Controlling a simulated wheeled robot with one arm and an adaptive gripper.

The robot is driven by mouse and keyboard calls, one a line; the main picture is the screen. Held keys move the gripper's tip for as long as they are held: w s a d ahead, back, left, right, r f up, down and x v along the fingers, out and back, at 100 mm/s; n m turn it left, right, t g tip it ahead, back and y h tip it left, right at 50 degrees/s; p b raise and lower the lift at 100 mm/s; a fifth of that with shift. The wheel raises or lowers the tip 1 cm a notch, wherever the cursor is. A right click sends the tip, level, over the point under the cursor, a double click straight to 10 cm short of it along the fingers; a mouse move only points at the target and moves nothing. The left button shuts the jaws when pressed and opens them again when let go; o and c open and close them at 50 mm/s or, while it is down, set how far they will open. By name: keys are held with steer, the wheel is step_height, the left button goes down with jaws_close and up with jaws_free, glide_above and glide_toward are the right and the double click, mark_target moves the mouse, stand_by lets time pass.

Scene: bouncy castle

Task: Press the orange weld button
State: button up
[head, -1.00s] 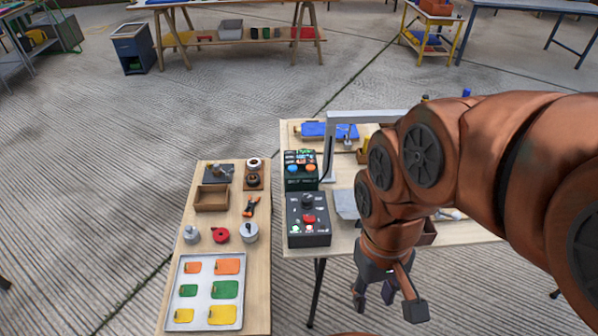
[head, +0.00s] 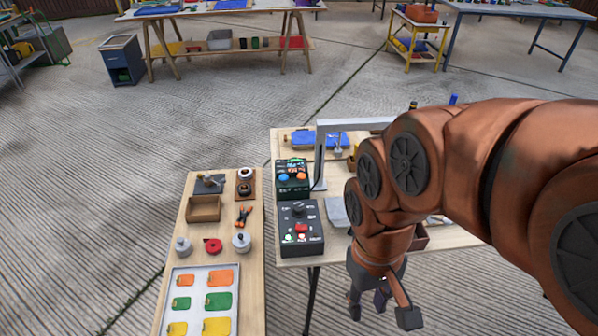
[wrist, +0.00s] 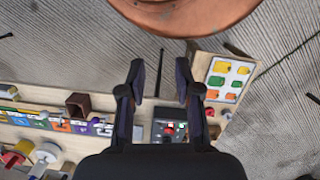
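The orange weld button (head: 301,176) sits beside a blue button (head: 284,177) on top of a dark green control box (head: 292,190), at the left side of the right-hand table. My gripper (head: 381,312) hangs in front of that table's near edge, to the right of and nearer than the box. It is open and empty, apart from the button. The wrist view shows its two spread fingers (wrist: 160,68). I cannot make out the orange button in the wrist view.
A black box (head: 302,243) with a red button and a knob stands just in front of the green box; it also shows in the wrist view (wrist: 167,130). A grey metal frame (head: 319,165) rises right of the green box. A narrow wooden table (head: 252,280) with a tray stands left.

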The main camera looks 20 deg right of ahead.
jaws_close()
stand_by(1.2)
